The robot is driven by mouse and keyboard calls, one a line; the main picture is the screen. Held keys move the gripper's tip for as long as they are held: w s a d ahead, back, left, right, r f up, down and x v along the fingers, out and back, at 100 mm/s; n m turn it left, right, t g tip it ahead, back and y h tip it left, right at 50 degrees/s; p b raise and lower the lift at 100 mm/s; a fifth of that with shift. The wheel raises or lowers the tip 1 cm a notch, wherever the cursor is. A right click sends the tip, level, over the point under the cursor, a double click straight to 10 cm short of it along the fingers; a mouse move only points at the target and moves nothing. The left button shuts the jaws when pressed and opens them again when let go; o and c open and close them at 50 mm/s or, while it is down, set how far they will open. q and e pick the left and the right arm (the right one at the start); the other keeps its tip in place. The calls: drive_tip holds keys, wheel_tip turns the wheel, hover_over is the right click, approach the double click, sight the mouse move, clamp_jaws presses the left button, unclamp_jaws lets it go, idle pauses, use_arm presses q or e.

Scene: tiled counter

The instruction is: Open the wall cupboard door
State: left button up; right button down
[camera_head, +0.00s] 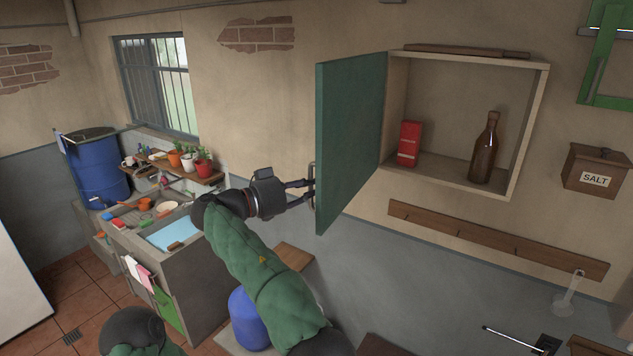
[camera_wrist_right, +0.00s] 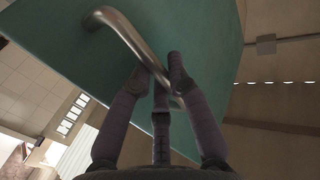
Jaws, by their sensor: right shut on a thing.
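The wall cupboard (camera_head: 545,110) is a pale wooden box on the wall, and its inside is exposed. Its green door (camera_head: 350,135) stands wide open, swung out from the left side. A metal bar handle (camera_head: 312,200) is on the door's outer face near its free edge. My right gripper (camera_head: 306,190) is shut on this handle. In the right wrist view the fingers (camera_wrist_right: 163,82) close around the curved handle (camera_wrist_right: 128,38), against the green door panel (camera_wrist_right: 200,30). My left gripper is out of view; only part of my left arm shows at bottom left.
Inside the cupboard are a red box (camera_head: 409,143) and a brown bottle (camera_head: 484,150). A rolling pin (camera_head: 465,51) lies on top. A wooden rail (camera_head: 495,240) runs below, a salt box (camera_head: 596,170) hangs at right. A sink counter (camera_head: 175,260) is at left.

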drive_tip(key=shift+d, duration=0.1)
drive_tip(key=c, duration=1.2)
unclamp_jaws()
drive_tip(key=shift+o, duration=0.2)
drive_tip(key=v, duration=0.7)
drive_tip(key=shift+s+a, duration=0.15)
drive_tip(key=shift+a, duration=0.1)
